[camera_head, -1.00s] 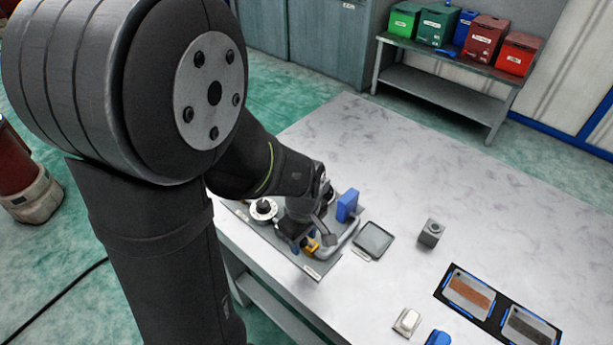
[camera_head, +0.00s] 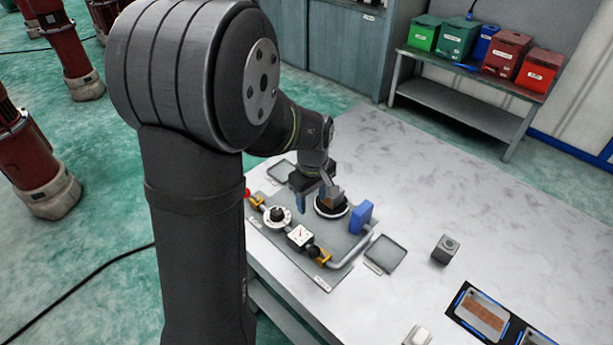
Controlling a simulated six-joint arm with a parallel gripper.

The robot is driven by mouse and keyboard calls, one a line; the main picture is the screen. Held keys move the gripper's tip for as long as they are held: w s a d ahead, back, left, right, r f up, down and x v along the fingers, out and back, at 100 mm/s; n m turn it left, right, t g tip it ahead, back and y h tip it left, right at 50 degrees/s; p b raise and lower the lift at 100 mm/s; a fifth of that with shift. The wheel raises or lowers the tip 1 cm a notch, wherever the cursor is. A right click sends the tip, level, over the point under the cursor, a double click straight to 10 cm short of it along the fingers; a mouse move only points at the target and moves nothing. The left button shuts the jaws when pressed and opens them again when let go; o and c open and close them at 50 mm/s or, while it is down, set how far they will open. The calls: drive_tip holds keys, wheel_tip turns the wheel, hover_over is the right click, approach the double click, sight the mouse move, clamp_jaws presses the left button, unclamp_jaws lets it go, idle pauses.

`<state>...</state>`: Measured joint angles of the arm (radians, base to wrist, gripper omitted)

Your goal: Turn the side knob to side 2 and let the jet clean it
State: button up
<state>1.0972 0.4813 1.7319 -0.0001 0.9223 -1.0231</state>
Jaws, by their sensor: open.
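A white round dial with a black knob (camera_head: 277,215) sits at the left of a grey panel (camera_head: 349,243) on the table; I take it for the side knob, but its marks are too small to read. A round white-rimmed stand (camera_head: 331,211) with a dark top is behind it, with a small brownish piece (camera_head: 331,196) over it. My gripper (camera_head: 315,200) is open, pointing down at the back of the panel, beside the stand. One bluish finger shows left of the stand; the other is hard to make out. I cannot tell whether it touches the brownish piece. No jet spray is visible.
A pipe (camera_head: 352,256) with yellow fittings, a gauge (camera_head: 300,236) and a black knob (camera_head: 313,250) runs along the panel's front. A blue block (camera_head: 361,217) stands at its right. A flat tray (camera_head: 385,254) and grey block (camera_head: 445,249) lie right. The table behind is clear.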

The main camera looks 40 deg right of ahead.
drive_tip(key=w+d+r+m, duration=0.2)
drive_tip(key=w+d+r, duration=0.75)
drive_tip(key=w, duration=0.35)
drive_tip(key=f, duration=1.7)
drive_tip(key=shift+w+d+f, duration=0.1)
drive_tip(key=shift+d+f, duration=0.15)
drive_tip(key=shift+d, duration=0.05)
drive_tip(key=shift+c, duration=0.4)
drive_tip(key=c, duration=0.9)
